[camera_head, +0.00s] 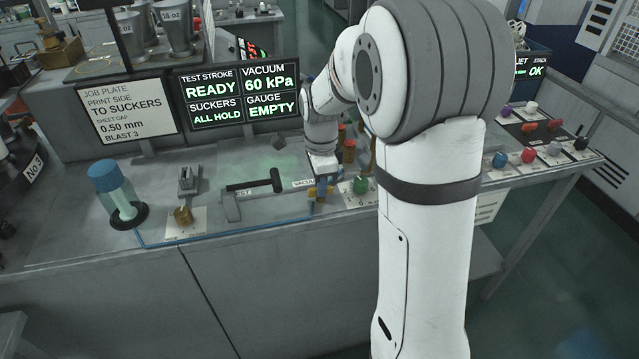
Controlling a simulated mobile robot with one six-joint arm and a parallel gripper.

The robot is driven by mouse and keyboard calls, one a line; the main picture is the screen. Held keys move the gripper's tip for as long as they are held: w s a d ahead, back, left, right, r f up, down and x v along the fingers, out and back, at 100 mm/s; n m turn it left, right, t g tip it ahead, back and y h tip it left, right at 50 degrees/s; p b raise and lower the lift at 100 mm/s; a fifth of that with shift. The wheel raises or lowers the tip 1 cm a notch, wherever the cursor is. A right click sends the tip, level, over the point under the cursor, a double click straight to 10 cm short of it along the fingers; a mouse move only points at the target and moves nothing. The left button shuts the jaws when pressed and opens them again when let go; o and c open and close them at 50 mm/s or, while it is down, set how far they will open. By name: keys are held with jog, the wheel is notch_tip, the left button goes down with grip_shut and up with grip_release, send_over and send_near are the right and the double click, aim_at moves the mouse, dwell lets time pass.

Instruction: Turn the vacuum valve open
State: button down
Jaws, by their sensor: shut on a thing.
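My white arm reaches over the workbench, and its gripper (322,178) points down at the bench's front right part, beside a label (303,184) that seems to read VACUUM. Blue and yellowish parts of the vacuum valve (321,194) show right below the gripper. The gripper is shut on the valve's handle; the fingers and the handle are small and partly covered, so the handle's angle cannot be told. The status screen (238,96) reads VACUUM 60 kPa, SUCKERS ALL HOLD, TEST STROKE READY and GAUGE EMPTY.
A green knob (361,185) stands close right of the gripper. Several coloured knobs sit on the right-hand panel (540,132). My arm hides the bench between.

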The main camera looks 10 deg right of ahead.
dwell(0.3)
jog(key=c, duration=1.5)
grip_release()
jog(key=shift+o, duration=0.2)
notch_tip(320, 180, up, 8)
jog(key=shift+f, duration=0.1)
jog(key=shift+s, duration=0.1)
jog(key=s+n+t, duration=0.3)
jog(key=s+n, duration=1.5)
jog(key=s, duration=0.3)
jog(key=shift+s+f, duration=0.25)
jog(key=shift+f, duration=0.1)
